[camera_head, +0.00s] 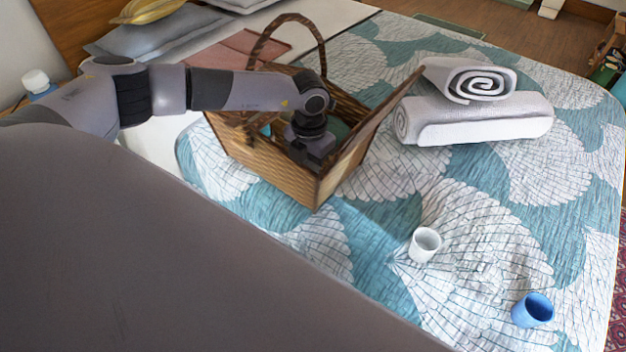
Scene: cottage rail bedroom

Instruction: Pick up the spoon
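No spoon can be made out in the head view. A wicker picnic basket (262,165) with a tall handle stands on the bed, its lid tilted open to the right. My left arm reaches in from the left, and my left gripper (308,150) points down into the basket's opening. Its fingertips are hidden by the basket wall and the gripper body, so I cannot tell whether it is open or shut. Something teal shows inside the basket beside it. My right gripper is not in view; a large grey part of my own body covers the lower left.
Rolled grey-white towels (475,118) lie right of the basket. A white cup (424,244) and a blue cup (532,310) stand on the patterned bedspread (480,205). Pillows (160,35) lie at the upper left. The bedspread between basket and cups is clear.

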